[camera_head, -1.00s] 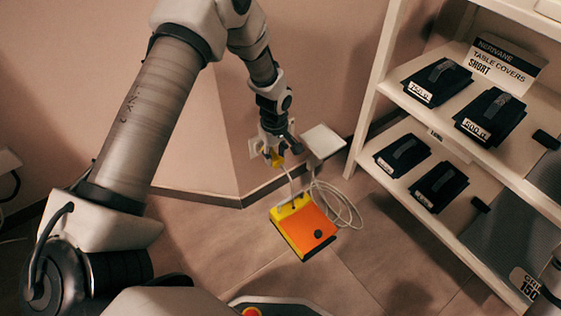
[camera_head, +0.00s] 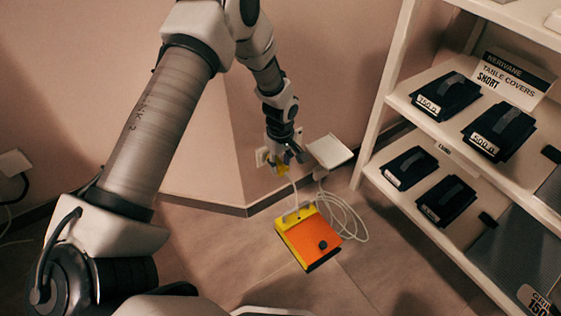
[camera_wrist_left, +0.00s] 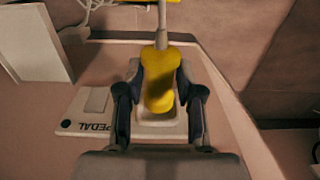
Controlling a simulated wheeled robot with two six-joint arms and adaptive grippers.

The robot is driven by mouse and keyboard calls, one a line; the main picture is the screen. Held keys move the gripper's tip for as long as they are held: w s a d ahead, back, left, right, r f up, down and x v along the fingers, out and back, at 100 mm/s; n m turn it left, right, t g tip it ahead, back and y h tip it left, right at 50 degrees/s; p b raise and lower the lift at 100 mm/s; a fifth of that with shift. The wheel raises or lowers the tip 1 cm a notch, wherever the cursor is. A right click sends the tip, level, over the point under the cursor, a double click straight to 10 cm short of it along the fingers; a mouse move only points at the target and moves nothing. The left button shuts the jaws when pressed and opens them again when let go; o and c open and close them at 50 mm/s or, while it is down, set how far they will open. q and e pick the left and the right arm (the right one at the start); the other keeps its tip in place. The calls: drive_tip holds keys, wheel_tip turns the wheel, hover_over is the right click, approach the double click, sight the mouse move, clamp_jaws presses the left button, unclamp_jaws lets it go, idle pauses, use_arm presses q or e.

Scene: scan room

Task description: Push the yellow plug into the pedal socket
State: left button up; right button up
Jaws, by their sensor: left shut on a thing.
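My left gripper (camera_wrist_left: 160,105) is shut on the yellow plug (camera_wrist_left: 160,65), with a dark finger on each side. A light cable runs from the plug's far end. Behind the plug, the pale pedal socket (camera_wrist_left: 158,124) on the wall is partly hidden. A plate marked PEDAL (camera_wrist_left: 88,118) is beside it. I cannot tell whether the plug touches or enters the socket. In the head view the left gripper (camera_head: 284,160) is at the wall corner, with the plug (camera_head: 280,171) mostly covered and a pale wall plate (camera_head: 262,156) close by. My right gripper is not in view.
An orange and yellow pedal (camera_head: 308,240) lies on the floor below, with a coiled white cable (camera_head: 345,215) beside it. A white box (camera_head: 329,151) is just right of the gripper. A shelf unit (camera_head: 378,115) with dark packs fills the right.

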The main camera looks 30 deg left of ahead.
use_arm(q)
drive_tip(key=shift+r+p, duration=0.1)
drive_tip(key=shift+p, duration=0.2)
idle(0.6)
drive_tip(key=shift+p, duration=0.55)
idle(0.5)
drive_tip(key=shift+p, duration=0.55)
drive_tip(key=shift+w+a, duration=0.25)
drive_tip(key=shift+a, duration=0.3)
drive_tip(key=o, duration=1.2)
drive_tip(key=shift+o, duration=0.2)
